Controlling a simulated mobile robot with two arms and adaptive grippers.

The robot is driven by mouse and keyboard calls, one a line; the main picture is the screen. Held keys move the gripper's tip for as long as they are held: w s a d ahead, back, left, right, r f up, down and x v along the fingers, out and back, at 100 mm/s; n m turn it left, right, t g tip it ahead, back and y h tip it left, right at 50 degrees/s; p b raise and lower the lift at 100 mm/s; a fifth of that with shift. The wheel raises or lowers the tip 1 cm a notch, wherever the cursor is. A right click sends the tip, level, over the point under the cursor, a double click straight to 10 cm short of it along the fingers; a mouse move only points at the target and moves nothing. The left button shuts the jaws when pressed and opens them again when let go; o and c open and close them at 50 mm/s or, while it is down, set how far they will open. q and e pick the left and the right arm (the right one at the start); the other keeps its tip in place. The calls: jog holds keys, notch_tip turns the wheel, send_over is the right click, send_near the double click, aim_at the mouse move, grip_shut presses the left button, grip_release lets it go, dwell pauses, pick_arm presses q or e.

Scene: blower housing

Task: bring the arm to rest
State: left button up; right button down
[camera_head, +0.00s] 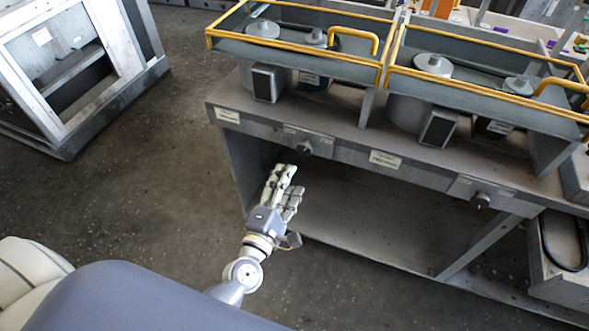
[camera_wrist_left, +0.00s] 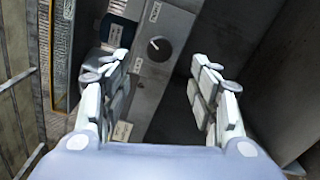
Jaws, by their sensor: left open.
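My left gripper (camera_head: 285,185) is in front of the grey workbench, below the level of its front panel and near the open space under it. In the left wrist view my left gripper (camera_wrist_left: 163,85) has its two fingers well apart, with nothing between them. The bench's front panel (camera_wrist_left: 172,65) with a dark round knob (camera_wrist_left: 158,48) shows beyond the fingers. The same knob (camera_head: 305,147) shows in the head view above the gripper. My right gripper is in neither view.
Two grey blower housings with yellow-edged guards (camera_head: 300,50) (camera_head: 480,88) stand on the workbench (camera_head: 345,140). A grey metal frame cabinet (camera_head: 75,70) stands at the upper left. The concrete floor (camera_head: 160,195) between it and the bench is clear. Another grey unit (camera_head: 560,265) stands at the right edge.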

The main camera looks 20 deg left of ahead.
pick_arm(q)
jog(key=shift+s, duration=0.75)
jog(key=shift+f, duration=0.1)
